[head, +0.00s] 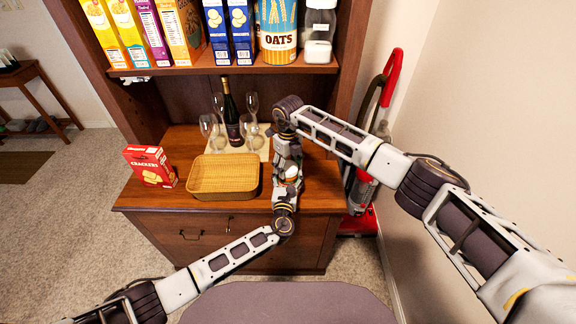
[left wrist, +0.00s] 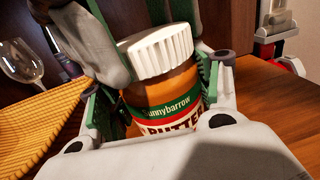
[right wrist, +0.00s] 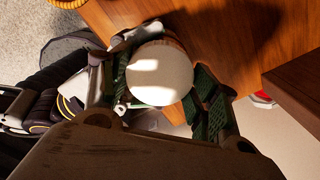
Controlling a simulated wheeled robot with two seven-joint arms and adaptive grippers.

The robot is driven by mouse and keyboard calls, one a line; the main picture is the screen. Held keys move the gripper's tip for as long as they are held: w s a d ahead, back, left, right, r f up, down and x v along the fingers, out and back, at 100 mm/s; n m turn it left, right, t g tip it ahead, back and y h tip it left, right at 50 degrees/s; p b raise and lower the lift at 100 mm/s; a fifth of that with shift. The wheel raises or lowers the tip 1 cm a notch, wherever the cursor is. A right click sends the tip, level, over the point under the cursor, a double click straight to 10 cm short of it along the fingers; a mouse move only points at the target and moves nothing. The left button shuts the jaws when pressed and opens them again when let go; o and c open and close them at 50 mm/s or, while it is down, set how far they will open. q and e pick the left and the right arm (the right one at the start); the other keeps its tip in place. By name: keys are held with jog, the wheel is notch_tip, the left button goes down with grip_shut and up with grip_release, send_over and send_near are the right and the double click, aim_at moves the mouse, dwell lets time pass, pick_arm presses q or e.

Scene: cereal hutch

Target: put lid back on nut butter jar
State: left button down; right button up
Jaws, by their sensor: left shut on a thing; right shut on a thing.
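The nut butter jar (left wrist: 165,100), with orange contents and a green, white and red label, stands upright at the right of the cabinet top. My left gripper (head: 287,186) is shut on its sides; its pads flank the jar in the left wrist view (left wrist: 150,112). The white ridged lid (left wrist: 157,52) is at the jar's mouth, looking slightly tilted; I cannot tell whether it is seated. The lid's flat top shows in the right wrist view (right wrist: 160,72). My right gripper (head: 288,155) reaches down from above and is shut on the lid. Arm parts mostly hide both in the head view.
A wicker tray (head: 223,194) and a red crackers box (head: 150,166) stand left of the jar. A dark bottle (head: 232,118) and several wine glasses (head: 207,124) stand behind. A shelf (head: 210,67) with boxes overhangs the back. A red vacuum (head: 362,185) stands right.

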jog(key=m, duration=0.3)
jog(key=shift+m, duration=0.4)
jog(key=o, duration=1.2)
jog(key=shift+r, duration=0.1)
notch_tip(320, 180, up, 12)
pick_arm(q)
jog(key=shift+c, duration=1.2)
grip_release()
jog(key=shift+s, duration=0.1)
